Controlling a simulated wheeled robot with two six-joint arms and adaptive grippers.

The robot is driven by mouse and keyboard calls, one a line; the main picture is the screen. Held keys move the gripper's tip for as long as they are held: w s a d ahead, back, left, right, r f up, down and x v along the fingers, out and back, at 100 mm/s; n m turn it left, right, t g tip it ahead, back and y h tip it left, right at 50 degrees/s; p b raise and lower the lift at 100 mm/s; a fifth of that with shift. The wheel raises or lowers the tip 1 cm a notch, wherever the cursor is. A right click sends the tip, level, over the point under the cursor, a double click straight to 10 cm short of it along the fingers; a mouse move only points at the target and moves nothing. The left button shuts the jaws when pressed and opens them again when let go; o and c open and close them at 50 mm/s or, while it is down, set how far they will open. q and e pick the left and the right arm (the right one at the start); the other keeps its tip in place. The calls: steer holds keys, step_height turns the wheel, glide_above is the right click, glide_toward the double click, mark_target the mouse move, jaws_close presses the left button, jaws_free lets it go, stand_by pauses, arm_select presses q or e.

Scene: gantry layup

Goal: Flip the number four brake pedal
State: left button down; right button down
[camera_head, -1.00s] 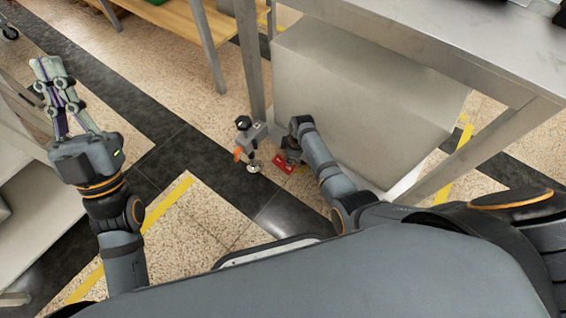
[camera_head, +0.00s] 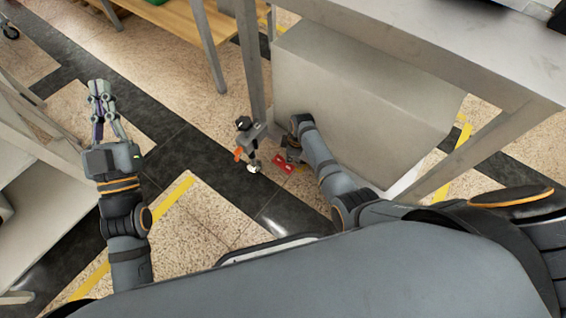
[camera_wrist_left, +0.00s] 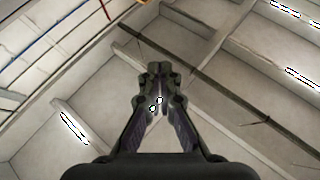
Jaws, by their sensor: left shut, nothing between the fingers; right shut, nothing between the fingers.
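My left gripper (camera_head: 100,88) is raised at the left in the head view, well away from the floor fittings, with nothing between its fingers. Its fingertips meet in the left wrist view (camera_wrist_left: 160,70). My right arm reaches down beside the grey box, and my right gripper (camera_head: 291,152) is small and partly hidden at its end, close to a red pedal-like piece (camera_head: 283,169) near the floor. Whether they touch cannot be told. A grey foot fitting (camera_head: 252,133) with an orange tab (camera_head: 238,154) stands just left of it. No number is readable on either.
A large grey box (camera_head: 360,100) stands under a metal-topped table (camera_head: 430,45), right of my right forearm. A table leg (camera_head: 250,65) rises behind the fitting. A wooden-topped bench (camera_head: 180,18) is at the back. Open floor (camera_head: 200,95) lies between my arms.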

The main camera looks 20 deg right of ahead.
steer(key=shift+r+p, duration=0.25)
steer(key=shift+p, duration=0.05)
steer(key=shift+r, duration=0.2)
steer(key=shift+r+p, duration=0.2)
steer(key=shift+p, duration=0.25)
arm_select(q)
step_height(320, 180, down, 18)
steer(key=g, duration=0.8)
steer(key=shift+w+f+n+g+y, duration=0.2)
steer(key=shift+w+n+g+y, duration=0.1)
steer(key=shift+n, duration=0.1)
arm_select(e)
steer(key=shift+r, duration=0.2)
